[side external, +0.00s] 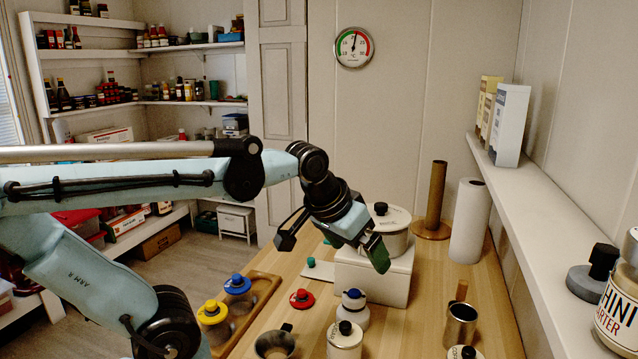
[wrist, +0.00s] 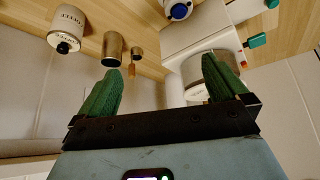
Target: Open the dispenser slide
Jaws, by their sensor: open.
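The dispenser appears to be a white block (side external: 372,276) with a round, lidded metal canister (side external: 396,243) on top. A flat white piece with a teal tab (side external: 311,262) lies at its left side, and a second teal tab (side external: 327,241) shows behind it. I cannot tell which tab belongs to the slide. In the wrist view, the teal tabs (wrist: 257,40) are at the upper right, beside the white block (wrist: 190,35). My gripper (side external: 333,247) is open and empty, above the block's left front, its green-padded fingers (wrist: 161,70) spread wide. One finger partly hides the canister.
Lidded jars (side external: 238,294) stand in a wooden tray at left. A paper roll (side external: 469,222) is behind right; a wall shelf (side external: 545,230) bounds the right.

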